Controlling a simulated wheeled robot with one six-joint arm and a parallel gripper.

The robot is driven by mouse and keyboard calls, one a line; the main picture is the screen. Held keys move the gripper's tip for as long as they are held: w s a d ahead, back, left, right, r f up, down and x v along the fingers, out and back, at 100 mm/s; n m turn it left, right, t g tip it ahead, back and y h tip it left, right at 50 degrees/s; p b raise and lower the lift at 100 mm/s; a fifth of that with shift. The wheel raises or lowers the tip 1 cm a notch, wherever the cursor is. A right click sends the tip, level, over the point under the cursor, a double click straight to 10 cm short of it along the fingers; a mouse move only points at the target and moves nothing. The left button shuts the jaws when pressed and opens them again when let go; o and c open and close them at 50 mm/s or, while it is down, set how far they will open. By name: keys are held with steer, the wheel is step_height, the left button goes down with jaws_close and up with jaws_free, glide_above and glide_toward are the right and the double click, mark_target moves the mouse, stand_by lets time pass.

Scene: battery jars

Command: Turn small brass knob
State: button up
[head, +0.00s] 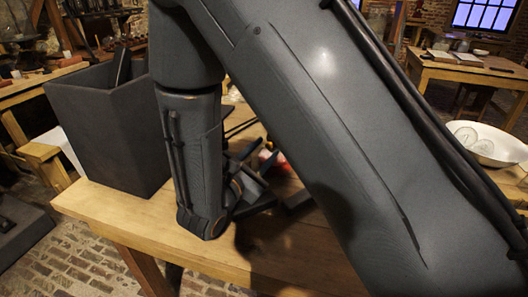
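I cannot make out a small brass knob in the head view. My arm crosses the middle of the view and covers much of the wooden table (112,207). My gripper (252,188) is low over or at the table, partly behind my wrist link. Its fingers are dark and hard to tell from the dark parts around them. I cannot tell whether it is open, shut or touching anything. A small red and white thing (267,157) shows just behind it, partly hidden.
A tall dark grey open box (105,140) stands on the table just left of my wrist. A white bowl (490,145) with clear round things is at the right. Another wooden table (470,72) is at the back right. The table's front left corner is bare.

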steer(key=v, duration=0.7)
steer(key=shift+s+a+b, duration=0.25)
steer(key=shift+s+b, duration=0.1)
steer(key=shift+b, duration=0.1)
steer(key=shift+d, duration=0.1)
